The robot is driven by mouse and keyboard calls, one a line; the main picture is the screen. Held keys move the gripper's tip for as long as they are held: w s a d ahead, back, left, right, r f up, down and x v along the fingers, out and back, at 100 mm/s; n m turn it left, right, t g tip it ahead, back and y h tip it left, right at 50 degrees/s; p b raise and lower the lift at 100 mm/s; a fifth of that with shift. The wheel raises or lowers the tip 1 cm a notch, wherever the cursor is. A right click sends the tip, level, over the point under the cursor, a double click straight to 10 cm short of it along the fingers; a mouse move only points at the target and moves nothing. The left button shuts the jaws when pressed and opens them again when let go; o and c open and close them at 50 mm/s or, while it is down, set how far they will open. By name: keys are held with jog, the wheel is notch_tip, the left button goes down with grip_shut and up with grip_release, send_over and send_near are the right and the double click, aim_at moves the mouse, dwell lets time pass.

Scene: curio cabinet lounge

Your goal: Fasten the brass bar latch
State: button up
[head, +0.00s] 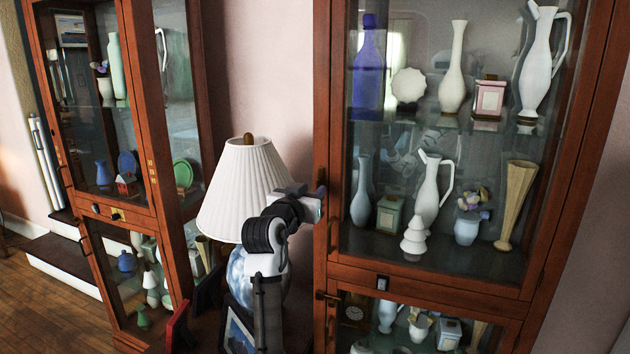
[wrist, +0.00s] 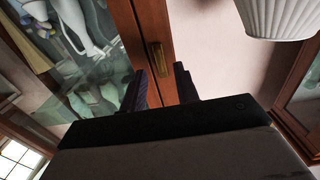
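The right wooden cabinet's glass door (head: 440,130) appears closed, with a narrow wooden stile along its left side. In the wrist view, a small brass fitting (wrist: 156,58) lies along the wooden stile, just beyond my fingertips. I take it for the bar latch; its bar's exact position is too small to tell. My gripper (head: 318,194) is at the cabinet's left edge. The wrist view shows its two dark fingers (wrist: 160,72) apart and empty, facing the stile, with no clear contact. Another small brass fitting (head: 327,296) is lower on the same stile.
A lamp with a white pleated shade (head: 245,185) stands close behind my arm, left of the cabinet. Vases and ornaments fill the shelves behind the glass. A second cabinet (head: 140,110) stands at the left. Bare pink wall (head: 270,70) lies between them above the lamp.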

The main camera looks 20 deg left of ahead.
aim_at(317, 186)
jog(key=shift+w+p, duration=0.35)
jog(key=shift+w, duration=1.2)
grip_shut()
